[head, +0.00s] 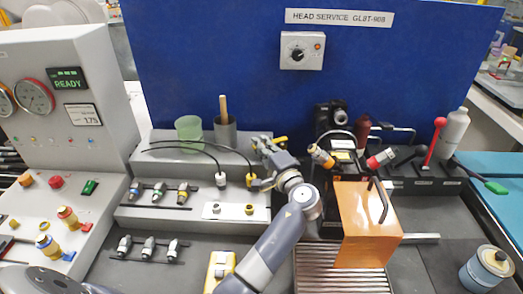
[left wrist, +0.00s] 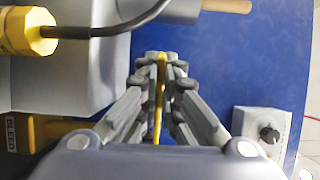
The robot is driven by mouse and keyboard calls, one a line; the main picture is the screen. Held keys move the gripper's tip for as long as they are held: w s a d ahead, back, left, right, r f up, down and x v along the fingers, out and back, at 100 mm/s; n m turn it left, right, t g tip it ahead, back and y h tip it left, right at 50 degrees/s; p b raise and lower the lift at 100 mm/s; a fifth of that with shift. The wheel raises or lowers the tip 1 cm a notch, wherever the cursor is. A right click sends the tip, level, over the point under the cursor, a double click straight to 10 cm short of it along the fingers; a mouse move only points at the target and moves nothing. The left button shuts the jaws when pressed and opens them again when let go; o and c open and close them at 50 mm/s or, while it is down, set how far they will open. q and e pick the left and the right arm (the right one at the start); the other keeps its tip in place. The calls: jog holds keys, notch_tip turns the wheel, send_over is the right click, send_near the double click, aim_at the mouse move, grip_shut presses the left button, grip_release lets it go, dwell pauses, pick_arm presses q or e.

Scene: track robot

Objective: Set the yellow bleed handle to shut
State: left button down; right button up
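The yellow bleed handle (left wrist: 160,85) is a thin yellow bar seen edge-on in the left wrist view. My left gripper (left wrist: 163,62) has its fingers drawn close together on both sides of it, and they appear to press on it. In the head view my left gripper (head: 260,143) is above the grey step, in front of the blue panel. A bit of yellow (head: 281,140) shows beside its fingertips, and the fingers hide most of the handle and its mount. My right gripper is in neither view.
A yellow connector (head: 252,181) on a black hose hangs close below the gripper. An orange block (head: 367,225) and dark fixture (head: 333,118) are to the right.

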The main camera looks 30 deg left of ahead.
pick_arm(q)
jog(key=c, duration=1.8)
grip_release()
